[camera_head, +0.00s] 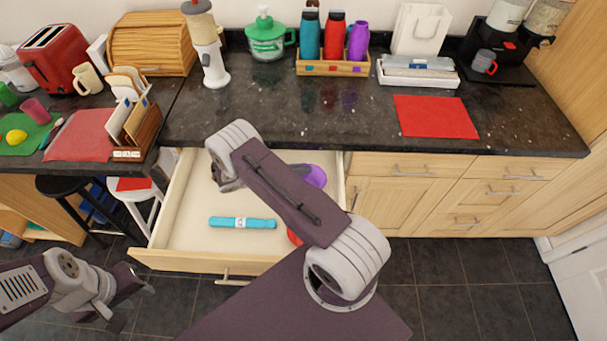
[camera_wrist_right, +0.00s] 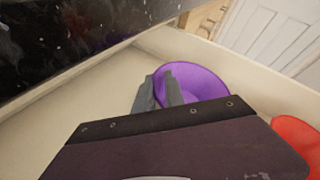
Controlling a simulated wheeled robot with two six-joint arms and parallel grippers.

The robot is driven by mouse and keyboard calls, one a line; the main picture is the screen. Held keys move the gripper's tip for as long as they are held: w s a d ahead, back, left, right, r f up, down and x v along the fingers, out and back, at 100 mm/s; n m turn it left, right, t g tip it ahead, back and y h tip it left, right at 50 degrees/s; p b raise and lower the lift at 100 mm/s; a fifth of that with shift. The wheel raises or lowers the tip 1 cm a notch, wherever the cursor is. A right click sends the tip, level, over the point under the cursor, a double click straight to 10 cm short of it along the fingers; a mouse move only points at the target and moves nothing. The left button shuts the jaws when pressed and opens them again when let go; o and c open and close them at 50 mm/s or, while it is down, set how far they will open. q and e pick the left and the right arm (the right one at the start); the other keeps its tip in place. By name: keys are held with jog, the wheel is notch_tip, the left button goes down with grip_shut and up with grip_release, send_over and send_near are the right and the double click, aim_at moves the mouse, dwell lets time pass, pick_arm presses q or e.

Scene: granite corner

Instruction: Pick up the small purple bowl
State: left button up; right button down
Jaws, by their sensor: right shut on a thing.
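The small purple bowl (camera_head: 316,176) shows in the head view partly behind my right arm, in the right part of the open drawer (camera_head: 187,205). In the right wrist view the purple bowl (camera_wrist_right: 203,84) is near the middle, with its near side hidden by my gripper body. My right gripper (camera_wrist_right: 160,88) is shut on the bowl's left rim, one grey finger outside and one inside. In the head view its fingers are hidden by the arm. My left gripper (camera_head: 134,307) is at the lower left, outside the drawer, open and empty.
A turquoise item (camera_head: 242,223) lies on the drawer floor. A red object (camera_wrist_right: 300,142), mostly hidden in the head view, lies close to the bowl. The dark countertop (camera_head: 300,120) borders the drawer's back. Stools (camera_head: 137,200) stand left of the drawer.

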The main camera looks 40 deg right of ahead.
aim_at(304, 178)
jog(key=r, duration=0.2)
jog(key=s+r, duration=0.1)
jog(key=r, duration=0.1)
jog(key=shift+d+r, duration=0.1)
jog(key=shift+r, duration=0.15)
jog(key=s+d+r, duration=0.2)
jog(key=s+r, duration=0.4)
jog(key=s, duration=0.4)
jog(key=shift+s+p, duration=0.25)
jog(key=shift+p, duration=0.2)
